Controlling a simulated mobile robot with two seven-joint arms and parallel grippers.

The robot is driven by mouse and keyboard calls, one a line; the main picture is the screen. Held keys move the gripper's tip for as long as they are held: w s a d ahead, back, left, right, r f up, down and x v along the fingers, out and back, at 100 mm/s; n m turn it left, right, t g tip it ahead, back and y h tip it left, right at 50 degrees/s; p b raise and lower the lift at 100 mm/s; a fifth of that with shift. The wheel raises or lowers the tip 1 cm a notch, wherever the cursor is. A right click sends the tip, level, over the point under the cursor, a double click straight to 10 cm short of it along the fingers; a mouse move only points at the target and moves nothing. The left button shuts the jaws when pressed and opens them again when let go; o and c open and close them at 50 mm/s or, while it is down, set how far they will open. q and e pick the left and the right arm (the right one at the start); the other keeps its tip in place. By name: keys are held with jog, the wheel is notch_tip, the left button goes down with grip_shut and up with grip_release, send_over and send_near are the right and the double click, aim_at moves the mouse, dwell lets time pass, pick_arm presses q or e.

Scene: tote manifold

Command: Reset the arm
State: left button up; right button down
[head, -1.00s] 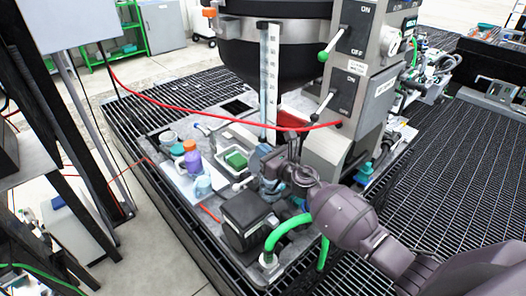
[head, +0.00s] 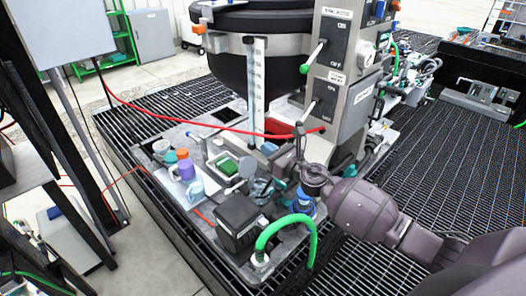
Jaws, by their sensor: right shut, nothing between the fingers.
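My right arm comes in from the lower right, and its purple-grey wrist (head: 313,180) is in front of the machine's base. My right gripper (head: 299,134) points upward from this wrist, shut and empty. Its tip is close to the red hose (head: 215,130) and the lower part of the grey control panel (head: 335,75); I cannot tell whether it touches either. My left gripper is out of view.
Dark grating (head: 440,160) at right is largely clear.

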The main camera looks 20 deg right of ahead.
notch_tip(320, 180, up, 4)
jog(key=s+m+h+p, duration=0.1)
jog(key=s+m, duration=0.1)
jog(key=m, duration=1.1)
jog(key=s+f+m+g+h+b, duration=0.1)
jog(key=s+f+m+g+h, duration=0.1)
jog(key=s+f+m, duration=1)
jog(key=s+f+m+g+h+b, duration=0.1)
jog(key=s+f+m+g+h, duration=0.2)
jog(key=s+f+m, duration=0.9)
jog(key=s+m, duration=0.2)
jog(key=s, duration=0.3)
jog(key=shift+a+g, duration=0.3)
